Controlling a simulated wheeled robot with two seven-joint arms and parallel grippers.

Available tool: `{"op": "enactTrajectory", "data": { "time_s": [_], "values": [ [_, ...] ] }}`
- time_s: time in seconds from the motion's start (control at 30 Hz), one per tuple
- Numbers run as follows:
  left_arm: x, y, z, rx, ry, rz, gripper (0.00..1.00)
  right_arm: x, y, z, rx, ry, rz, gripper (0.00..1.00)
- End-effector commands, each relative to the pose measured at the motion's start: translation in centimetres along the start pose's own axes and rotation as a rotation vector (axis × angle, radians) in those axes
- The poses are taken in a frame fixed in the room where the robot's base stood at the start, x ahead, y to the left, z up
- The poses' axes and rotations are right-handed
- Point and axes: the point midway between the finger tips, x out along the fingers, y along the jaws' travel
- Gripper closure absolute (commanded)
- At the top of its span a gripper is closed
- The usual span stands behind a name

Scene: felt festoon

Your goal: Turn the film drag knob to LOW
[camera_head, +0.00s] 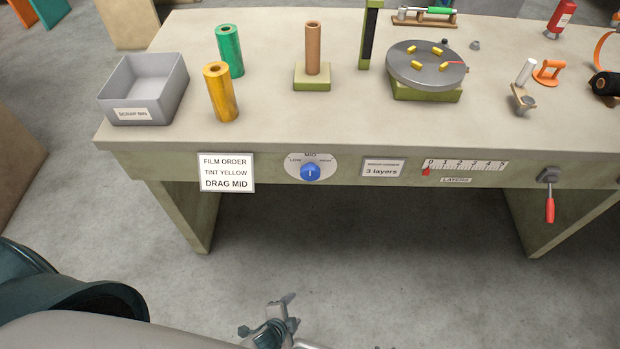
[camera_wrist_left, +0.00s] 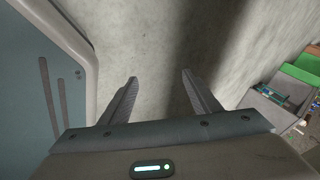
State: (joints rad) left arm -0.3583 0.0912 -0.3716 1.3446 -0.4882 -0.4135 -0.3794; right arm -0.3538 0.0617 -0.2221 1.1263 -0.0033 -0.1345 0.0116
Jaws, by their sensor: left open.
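The film drag knob (camera_head: 310,173) is a blue knob on a white round dial (camera_head: 325,161) on the bench's front edge. The dial reads LOW at left, MID at top and HIGH at right. The knob's white pointer line stands upright, toward MID. My left gripper (camera_head: 286,308) is low in the head view, below the knob and apart from it. In the left wrist view its two fingers (camera_wrist_left: 158,88) are spread with nothing between them and grey floor beyond. My right gripper is not in view.
A film order card (camera_head: 226,173) left of the dial reads TINT YELLOW, DRAG MID. A 3 layers card (camera_head: 382,171), a layers scale (camera_head: 465,167) and a red-handled lever (camera_head: 549,200) are to the right. The bench top (camera_head: 270,125) carries a scrap bin (camera_head: 150,92), film rolls and a turntable (camera_head: 426,66).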

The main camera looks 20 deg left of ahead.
Motion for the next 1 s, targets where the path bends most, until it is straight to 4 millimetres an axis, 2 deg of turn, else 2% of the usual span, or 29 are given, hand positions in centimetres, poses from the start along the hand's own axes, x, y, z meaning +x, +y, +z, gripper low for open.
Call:
{"op": "enactTrajectory", "data": {
  "time_s": [0.1, 0.27, 0.4, 0.5, 0.6, 0.73, 0.83, 1.0],
  "values": [
    [-2.0, -3.4, -2.5, 0.401, -0.049, -0.095, 0.43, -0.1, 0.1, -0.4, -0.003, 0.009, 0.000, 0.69],
    [-6.0, -8.9, -6.1, 0.899, -0.181, -0.271, 0.43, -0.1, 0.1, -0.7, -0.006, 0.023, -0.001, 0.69],
    [-11.2, -14.2, -9.8, 1.256, -0.363, -0.451, 0.43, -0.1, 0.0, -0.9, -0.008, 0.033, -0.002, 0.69],
    [-15.4, -17.4, -12.2, 1.438, -0.514, -0.568, 0.43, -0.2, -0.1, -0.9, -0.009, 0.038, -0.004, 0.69],
    [-19.4, -19.8, -14.1, 1.555, -0.657, -0.660, 0.43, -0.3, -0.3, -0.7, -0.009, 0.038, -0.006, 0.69],
    [-23.1, -21.5, -15.5, 1.634, -0.793, -0.733, 0.43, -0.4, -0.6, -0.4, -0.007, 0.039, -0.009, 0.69],
    [-24.5, -22.1, -16.0, 1.659, -0.847, -0.757, 0.43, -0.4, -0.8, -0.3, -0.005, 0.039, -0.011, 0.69],
    [-24.9, -22.3, -16.1, 1.666, -0.866, -0.764, 0.43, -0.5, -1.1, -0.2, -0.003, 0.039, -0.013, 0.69]
  ]
}}
